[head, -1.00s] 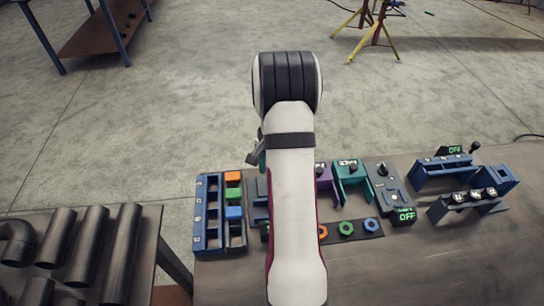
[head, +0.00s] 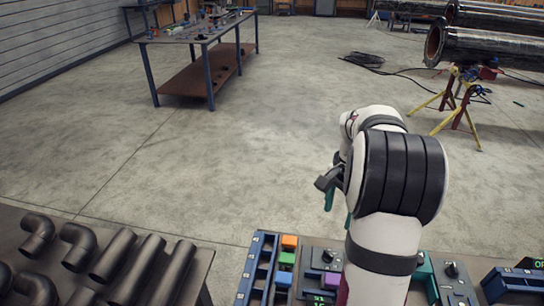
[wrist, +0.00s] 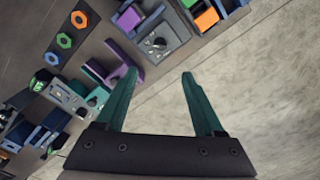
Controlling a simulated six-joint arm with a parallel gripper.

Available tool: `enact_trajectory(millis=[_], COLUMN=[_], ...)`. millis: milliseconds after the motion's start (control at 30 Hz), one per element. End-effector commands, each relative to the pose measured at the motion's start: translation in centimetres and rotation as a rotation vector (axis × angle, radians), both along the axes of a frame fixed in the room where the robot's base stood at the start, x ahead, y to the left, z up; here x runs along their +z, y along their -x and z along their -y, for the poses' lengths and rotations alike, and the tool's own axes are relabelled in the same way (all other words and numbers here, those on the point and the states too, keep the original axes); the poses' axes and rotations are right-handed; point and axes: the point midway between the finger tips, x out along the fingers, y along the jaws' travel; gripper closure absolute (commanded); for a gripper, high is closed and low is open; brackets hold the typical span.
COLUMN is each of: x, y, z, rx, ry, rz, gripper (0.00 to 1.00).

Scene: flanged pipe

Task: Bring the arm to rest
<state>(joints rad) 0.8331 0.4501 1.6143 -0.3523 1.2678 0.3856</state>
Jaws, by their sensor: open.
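My gripper (wrist: 160,103) shows in the wrist view with its two green fingers spread apart and nothing between them. In the head view my gripper (head: 333,192) is partly hidden behind my arm, left of the wrist and above the far edge of the workbench (head: 225,290). Below it in the wrist view lie the bench with a purple bracket (wrist: 122,84), a grey control box (wrist: 160,42) and a strip of coloured hex nuts (wrist: 66,41). The fingers appear clear of all of these.
Dark pipes (head: 150,268) and elbows (head: 80,245) lie on a table at the lower left. A blue rack with coloured blocks (head: 288,258) stands on the bench. Large flanged pipes (head: 490,48) rest on yellow stands (head: 455,100) at the far right. The floor between is open.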

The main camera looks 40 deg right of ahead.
Motion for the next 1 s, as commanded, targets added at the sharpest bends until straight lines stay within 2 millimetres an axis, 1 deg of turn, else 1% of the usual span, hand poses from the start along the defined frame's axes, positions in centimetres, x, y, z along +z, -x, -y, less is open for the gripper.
enact_trajectory(millis=[67, 133, 167, 200, 267, 300, 367, 400, 500, 600, 667, 1000], x=[0.5, 1.8, 2.6, 3.7, 4.9, 5.4, 5.6, 5.5, 4.5, 3.6, 3.3, 3.3], y=[-0.3, -0.9, -1.0, -0.8, 0.4, 1.9, 4.7, 6.8, 11.6, 14.5, 15.2, 15.3], z=[-1.1, -4.8, -7.1, -10.9, -16.9, -20.6, -25.5, -28.1, -32.3, -34.0, -34.4, -34.4], rx=[0.027, 0.114, 0.171, 0.262, 0.416, 0.519, 0.672, 0.765, 0.954, 1.062, 1.087, 1.088], ry=[-0.002, -0.01, -0.015, -0.026, -0.045, -0.059, -0.082, -0.096, -0.129, -0.147, -0.153, -0.155], rz=[0.003, 0.012, 0.018, 0.025, 0.036, 0.044, 0.051, 0.057, 0.065, 0.068, 0.068, 0.067], gripper=[0.3, 0.3, 0.3, 0.3, 0.3, 0.3, 0.3, 0.3, 0.3, 0.3, 0.3, 0.3])
